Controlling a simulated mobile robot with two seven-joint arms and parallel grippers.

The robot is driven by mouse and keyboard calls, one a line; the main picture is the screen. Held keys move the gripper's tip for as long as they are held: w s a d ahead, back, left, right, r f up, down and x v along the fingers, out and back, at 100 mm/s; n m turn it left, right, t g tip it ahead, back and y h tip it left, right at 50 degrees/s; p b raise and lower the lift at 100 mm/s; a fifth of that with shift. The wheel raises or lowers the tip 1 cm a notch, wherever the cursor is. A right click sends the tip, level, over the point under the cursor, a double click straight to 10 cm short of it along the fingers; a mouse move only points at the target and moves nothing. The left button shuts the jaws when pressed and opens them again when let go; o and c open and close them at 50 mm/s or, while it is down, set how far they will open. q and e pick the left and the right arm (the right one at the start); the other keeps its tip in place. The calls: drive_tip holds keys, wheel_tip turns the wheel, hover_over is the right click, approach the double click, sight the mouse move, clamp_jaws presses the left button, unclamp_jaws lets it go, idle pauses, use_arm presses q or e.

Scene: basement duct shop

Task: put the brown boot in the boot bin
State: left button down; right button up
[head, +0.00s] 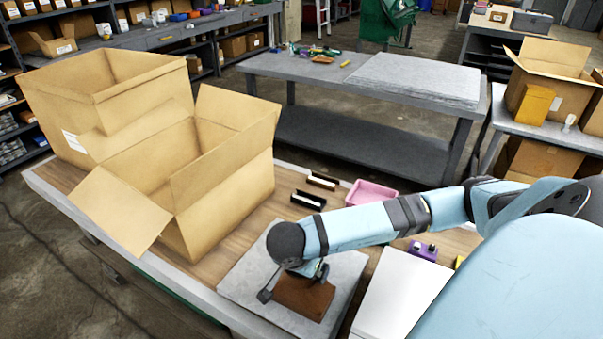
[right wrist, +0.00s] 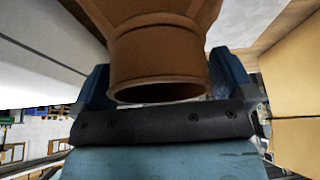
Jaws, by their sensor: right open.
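The brown boot (head: 305,298) is on a grey mat (head: 245,285) at the front of the bench, partly hidden by my right arm. My right gripper (head: 293,284) is over it, pointing down. In the right wrist view the boot's round top opening (right wrist: 160,85) sits between the two blue fingers of the right gripper (right wrist: 163,82), which are open on either side of it. Nothing in view is marked as the boot bin; a large open cardboard box (head: 225,205) stands left of the mat. My left gripper is not in view.
Another open cardboard box (head: 60,105) stands behind the first. A pink tray (head: 370,193), two small black holders (head: 308,200) and a purple block (head: 422,250) lie on the bench. A white panel (head: 395,300) is right of the mat. A grey table (head: 300,68) stands beyond.

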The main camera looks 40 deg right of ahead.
drive_tip(key=shift+d+f, duration=0.1)
drive_tip(key=shift+f, duration=0.2)
drive_tip(key=c, duration=1.3)
drive_tip(key=shift+r, duration=0.15)
